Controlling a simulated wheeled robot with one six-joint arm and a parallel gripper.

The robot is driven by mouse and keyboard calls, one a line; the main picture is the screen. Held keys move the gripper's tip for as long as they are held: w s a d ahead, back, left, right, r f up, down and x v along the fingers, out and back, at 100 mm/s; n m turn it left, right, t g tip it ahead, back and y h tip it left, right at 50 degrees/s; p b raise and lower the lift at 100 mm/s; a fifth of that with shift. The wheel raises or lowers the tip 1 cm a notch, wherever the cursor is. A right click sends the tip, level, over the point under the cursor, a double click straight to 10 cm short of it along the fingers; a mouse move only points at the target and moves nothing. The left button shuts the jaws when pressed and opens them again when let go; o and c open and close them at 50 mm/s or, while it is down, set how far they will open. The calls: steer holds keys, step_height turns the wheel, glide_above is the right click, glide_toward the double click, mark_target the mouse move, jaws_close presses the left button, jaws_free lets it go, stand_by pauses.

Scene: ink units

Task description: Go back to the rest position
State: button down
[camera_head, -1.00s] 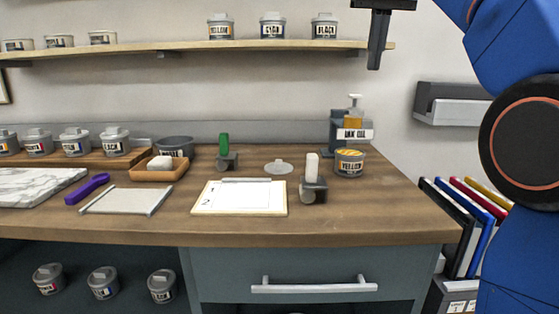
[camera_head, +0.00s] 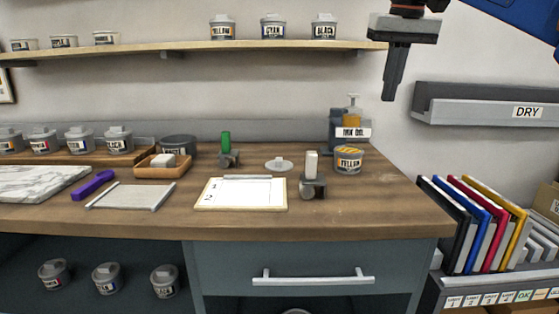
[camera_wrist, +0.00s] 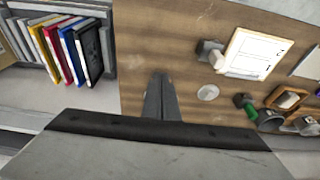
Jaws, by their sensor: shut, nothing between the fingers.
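My gripper (camera_head: 390,92) is at the top right in the head view, raised above the right end of the workbench (camera_head: 390,215) with its fingers pointing down. The fingers are together with nothing between them. In the wrist view my gripper (camera_wrist: 162,82) shows with the bench top beyond its fingertips. It touches nothing. A yellow-labelled ink can (camera_head: 348,160) and an ink oil pump bottle (camera_head: 351,130) stand on the bench to the lower left of the gripper in the head view.
A shelf marked DRY (camera_head: 470,112) is on the wall at right, above a rack of coloured binders (camera_head: 482,225). A clipboard (camera_head: 240,195), a white-handled roller (camera_head: 312,185), a green-handled roller (camera_head: 227,150) and a round lid (camera_head: 279,165) lie on the bench. A wall shelf (camera_head: 180,47) holds several cans.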

steer(key=s+d+f, duration=0.1)
steer(key=s+f, duration=0.7)
steer(key=f, duration=0.6)
steer(key=s+d+f+t, duration=0.1)
steer(key=s+d+f, duration=0.1)
steer(key=s+f, duration=0.6)
steer(key=s+d+f, duration=0.1)
steer(key=s+f, duration=0.7)
steer(key=f, duration=1.2)
steer(key=shift+s+d+t, duration=0.35)
steer(key=shift+d+t, duration=0.05)
